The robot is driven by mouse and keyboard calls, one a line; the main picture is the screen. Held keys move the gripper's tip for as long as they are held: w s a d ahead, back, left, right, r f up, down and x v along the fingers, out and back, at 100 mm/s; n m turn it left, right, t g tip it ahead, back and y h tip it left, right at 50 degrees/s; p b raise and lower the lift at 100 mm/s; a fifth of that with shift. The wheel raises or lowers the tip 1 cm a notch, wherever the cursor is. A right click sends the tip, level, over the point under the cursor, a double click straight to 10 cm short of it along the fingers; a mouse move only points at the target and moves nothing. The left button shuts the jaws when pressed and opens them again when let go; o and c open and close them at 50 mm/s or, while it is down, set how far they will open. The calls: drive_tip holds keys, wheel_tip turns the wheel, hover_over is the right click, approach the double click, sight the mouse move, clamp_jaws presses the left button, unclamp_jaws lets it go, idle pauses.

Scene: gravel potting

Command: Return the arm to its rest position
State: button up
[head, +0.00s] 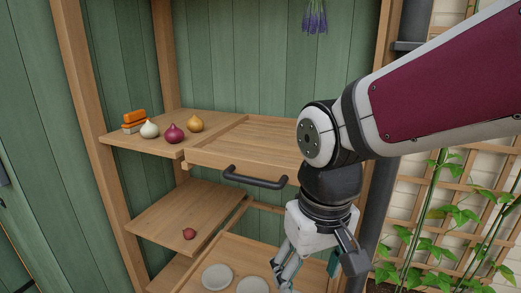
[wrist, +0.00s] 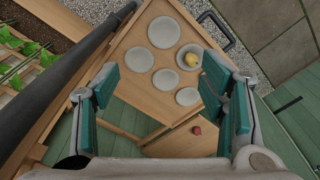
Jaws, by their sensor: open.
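My gripper (head: 318,268) hangs at the lower right of the head view, in front of the wooden shelf unit, with my arm coming in from the upper right. In the wrist view my gripper (wrist: 162,75) has its two teal-padded fingers wide apart, with nothing between them. Below the fingers lies a wooden board (wrist: 135,60) carrying several grey round dishes. The gripper touches none of these as far as I can see.
A dark handle (head: 255,178) juts from the upper drawer front. A white, a purple and an amber bulb stand on the upper left shelf (head: 150,140) by an orange block (head: 134,115). A red bulb (head: 189,233) lies on the lower shelf. A plant trellis (head: 450,220) stands right.

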drive_tip(key=s+d+r+m, duration=0.3)
drive_tip(key=s+d+m, duration=0.1)
drive_tip(key=s+d, duration=0.85)
wheel_tip(320, 180, up, 14)
drive_tip(key=s+t+p, duration=0.1)
drive_tip(key=t+p, duration=0.2)
drive_tip(key=p, duration=0.9)
drive_tip(key=shift+s+a+p, duration=0.3)
drive_tip(key=shift+a, duration=0.05)
